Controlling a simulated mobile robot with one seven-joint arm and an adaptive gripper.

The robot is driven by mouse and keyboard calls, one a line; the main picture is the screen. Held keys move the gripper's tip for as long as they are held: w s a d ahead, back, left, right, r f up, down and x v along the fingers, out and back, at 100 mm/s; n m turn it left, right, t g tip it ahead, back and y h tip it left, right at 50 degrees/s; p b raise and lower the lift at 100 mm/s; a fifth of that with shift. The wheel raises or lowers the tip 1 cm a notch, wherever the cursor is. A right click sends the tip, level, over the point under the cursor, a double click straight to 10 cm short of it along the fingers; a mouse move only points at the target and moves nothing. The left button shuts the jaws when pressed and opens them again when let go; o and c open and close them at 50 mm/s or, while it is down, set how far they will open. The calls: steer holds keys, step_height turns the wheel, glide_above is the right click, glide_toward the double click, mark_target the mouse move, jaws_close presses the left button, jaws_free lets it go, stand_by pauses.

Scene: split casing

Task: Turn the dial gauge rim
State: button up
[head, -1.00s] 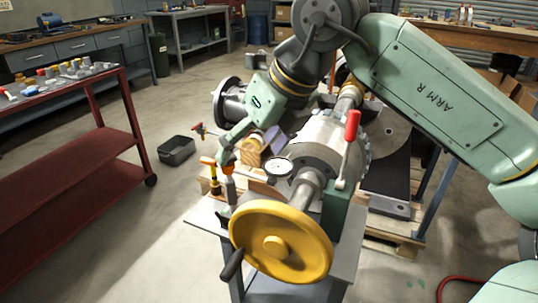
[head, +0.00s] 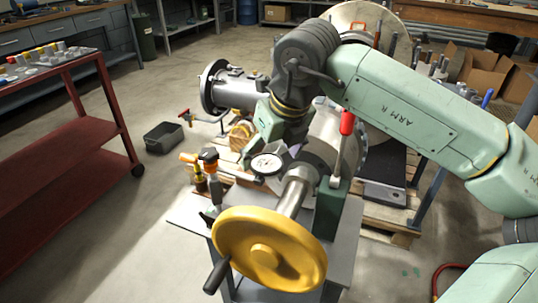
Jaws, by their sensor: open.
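The dial gauge (head: 266,163) has a round white face in a dark rim. It sits upright-facing beside the grey shaft, just behind the yellow handwheel. My gripper (head: 270,143) is open and points down, right behind and above the gauge. Its fingertips overlap the gauge's far side in the picture, and I cannot tell whether they touch the rim. The far part of the rim is partly hidden by my gripper.
The large yellow handwheel (head: 268,248) stands in front, and a red-handled lever (head: 346,122) rises to the right. An orange-topped tool (head: 209,160) stands left of the gauge.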

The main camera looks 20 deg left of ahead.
steer(key=shift+w+a+f, duration=0.15)
steer(key=shift+a+f, duration=0.05)
steer(key=shift+f, duration=0.4)
steer(key=shift+c, duration=0.5)
steer(key=c, duration=1.1)
